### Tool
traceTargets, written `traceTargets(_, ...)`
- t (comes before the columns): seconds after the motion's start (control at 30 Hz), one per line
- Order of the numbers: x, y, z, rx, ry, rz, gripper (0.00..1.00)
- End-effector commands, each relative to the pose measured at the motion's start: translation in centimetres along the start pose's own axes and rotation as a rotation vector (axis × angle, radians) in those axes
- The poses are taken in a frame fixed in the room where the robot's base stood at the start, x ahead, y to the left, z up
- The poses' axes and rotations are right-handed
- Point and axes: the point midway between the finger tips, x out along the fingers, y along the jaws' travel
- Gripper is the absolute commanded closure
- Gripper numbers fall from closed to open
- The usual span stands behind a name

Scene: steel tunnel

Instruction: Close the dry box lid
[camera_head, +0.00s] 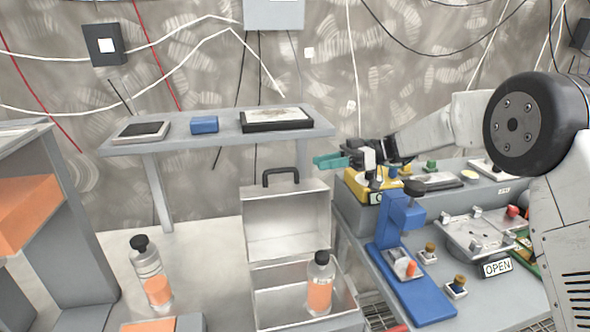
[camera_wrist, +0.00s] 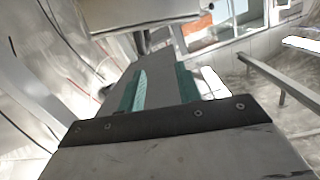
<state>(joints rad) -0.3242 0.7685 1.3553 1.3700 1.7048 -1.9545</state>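The dry box looks to be the pale metal case (camera_head: 268,310) at the bottom centre of the head view. Its lid (camera_head: 287,222) stands open and upright at the back, with a black handle (camera_head: 281,174) on its top edge. A clear bottle (camera_head: 320,285) with an orange label and black cap stands in the box. My gripper (camera_head: 330,161) with teal fingers is above and to the right of the lid, apart from it. In the wrist view, the two fingers of my gripper (camera_wrist: 160,90) are spread with nothing between them.
A grey shelf (camera_head: 210,140) holding several small items is behind the lid. A workbench (camera_head: 420,275) with a blue stand (camera_head: 400,225) and fixtures is on the right. Another bottle (camera_head: 150,275) stands left of the box. An orange bin (camera_head: 25,215) is at far left.

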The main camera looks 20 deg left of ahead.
Motion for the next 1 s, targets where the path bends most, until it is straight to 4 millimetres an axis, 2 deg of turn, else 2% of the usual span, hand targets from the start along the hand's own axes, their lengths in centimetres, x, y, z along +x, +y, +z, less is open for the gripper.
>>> traceTargets(0.03,0.7,1.1,0.8,-0.037,0.032,-0.010,0.66)
traceTargets(0.1,1.1,2.0,1.2,-0.083,0.066,-0.014,0.66)
traceTargets(0.2,1.7,2.6,1.5,-0.121,0.092,-0.019,0.66)
traceTargets(0.37,3.5,2.8,1.3,-0.132,0.099,-0.020,0.66)
traceTargets(0.7,8.4,2.6,0.9,-0.129,0.097,-0.019,0.66)
traceTargets(1.0,9.4,2.6,0.8,-0.129,0.097,-0.018,0.66)
